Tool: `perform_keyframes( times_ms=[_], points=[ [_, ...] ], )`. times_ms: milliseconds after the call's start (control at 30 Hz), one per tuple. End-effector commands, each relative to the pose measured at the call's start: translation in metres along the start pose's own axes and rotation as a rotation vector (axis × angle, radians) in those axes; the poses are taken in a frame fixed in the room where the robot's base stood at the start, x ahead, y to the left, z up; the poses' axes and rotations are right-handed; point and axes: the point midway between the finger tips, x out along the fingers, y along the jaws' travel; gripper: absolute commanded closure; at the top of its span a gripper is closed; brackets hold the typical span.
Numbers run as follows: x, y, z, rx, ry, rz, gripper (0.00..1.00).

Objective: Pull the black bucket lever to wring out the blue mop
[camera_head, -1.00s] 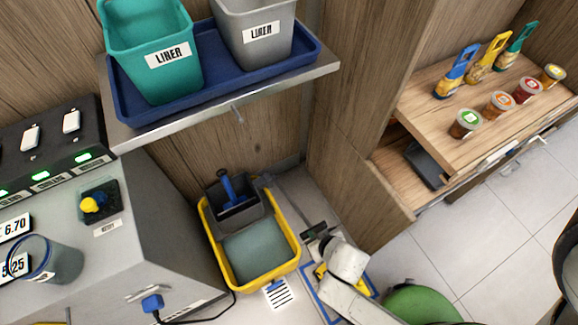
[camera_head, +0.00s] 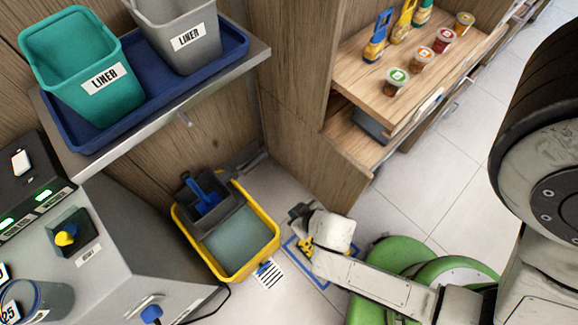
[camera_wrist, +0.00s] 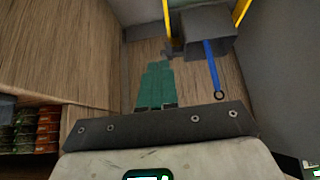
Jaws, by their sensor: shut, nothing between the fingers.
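The yellow mop bucket (camera_head: 243,274) stands on the floor, with a dark grey wringer (camera_head: 186,203) at its back left. The blue mop (camera_head: 207,196) is upright in the wringer. In the wrist view, the wringer (camera_wrist: 207,32) is a grey box, with a blue rod (camera_wrist: 212,70) ending in a dark ring beside it. I cannot clearly make out the black lever; a small dark piece touches the wringer's left side there. My gripper (camera_head: 298,212) is low, right of the bucket and apart from it. Its green fingers (camera_wrist: 157,70) are shut and empty, pointing toward the wringer.
A metal shelf with a blue tray (camera_head: 140,98) and two bins hangs above the bucket. A grey machine (camera_head: 120,245) stands left. A wooden cabinet (camera_head: 310,140) stands behind my gripper. A striped label (camera_head: 269,274) lies before the bucket.

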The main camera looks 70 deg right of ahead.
Motion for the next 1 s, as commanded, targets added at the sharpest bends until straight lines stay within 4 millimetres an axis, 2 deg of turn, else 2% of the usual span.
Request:
perform_keyframes(
  times_ms=[100, 300, 1000],
  points=[
    [-0.023, 0.0, 0.005, 0.0, -0.001, 0.001, 1.0],
    [-0.043, 0.0, 0.008, 0.0, 0.002, 0.001, 1.0],
    [-0.046, 0.0, 0.008, -0.001, 0.003, 0.001, 1.0]
  ],
)
